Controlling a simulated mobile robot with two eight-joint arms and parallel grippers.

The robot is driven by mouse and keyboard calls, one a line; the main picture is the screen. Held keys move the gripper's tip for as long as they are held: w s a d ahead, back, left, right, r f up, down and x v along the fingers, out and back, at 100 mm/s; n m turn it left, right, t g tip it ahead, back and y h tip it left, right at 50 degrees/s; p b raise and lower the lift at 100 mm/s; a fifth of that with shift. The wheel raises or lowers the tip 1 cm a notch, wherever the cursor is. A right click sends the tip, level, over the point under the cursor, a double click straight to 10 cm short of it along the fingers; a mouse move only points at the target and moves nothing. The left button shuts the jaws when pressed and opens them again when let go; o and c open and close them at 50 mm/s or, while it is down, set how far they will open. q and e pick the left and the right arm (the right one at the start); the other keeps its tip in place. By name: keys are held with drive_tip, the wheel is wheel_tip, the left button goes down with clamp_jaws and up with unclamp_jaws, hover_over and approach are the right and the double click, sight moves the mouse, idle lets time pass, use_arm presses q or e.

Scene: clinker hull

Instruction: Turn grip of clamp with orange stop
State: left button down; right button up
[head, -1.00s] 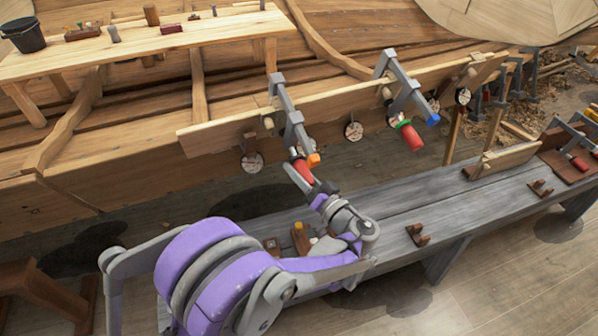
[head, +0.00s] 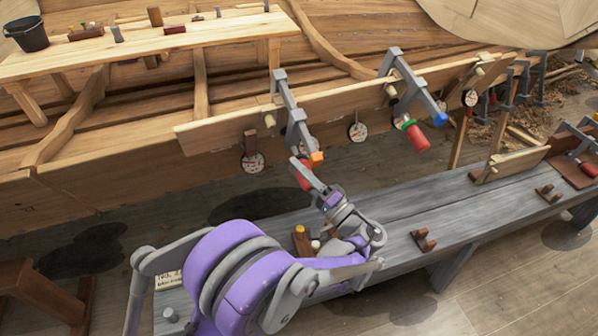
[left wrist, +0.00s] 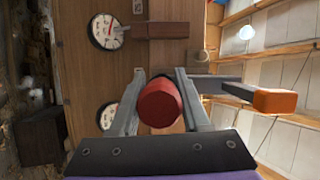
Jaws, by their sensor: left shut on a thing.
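The clamp with the orange stop (head: 282,97) is a grey frame hooked over the top edge of the hull plank. Its orange stop (head: 317,158) sits at the lower end and shows large in the left wrist view (left wrist: 274,102). Its red grip (head: 301,172) hangs below, pointing down toward the bench. My left gripper (head: 305,174) is shut on that red grip. In the left wrist view the round red end of the grip (left wrist: 160,103) lies between the two grey fingers. My right gripper is in neither view.
A second clamp (head: 404,88) with a blue stop, green ring and red grip stands to the right. Round dials (head: 358,131) hang along the plank (head: 225,128). The grey bench (head: 385,210) with brown cradles runs below; a raised wooden table (head: 90,65) is behind.

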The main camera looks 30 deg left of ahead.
use_arm(q)
drive_tip(key=shift+m, duration=0.4)
drive_tip(key=shift+c, duration=1.9)
unclamp_jaws()
drive_tip(key=v, duration=1.1)
drive_tip(key=shift+a, duration=0.1)
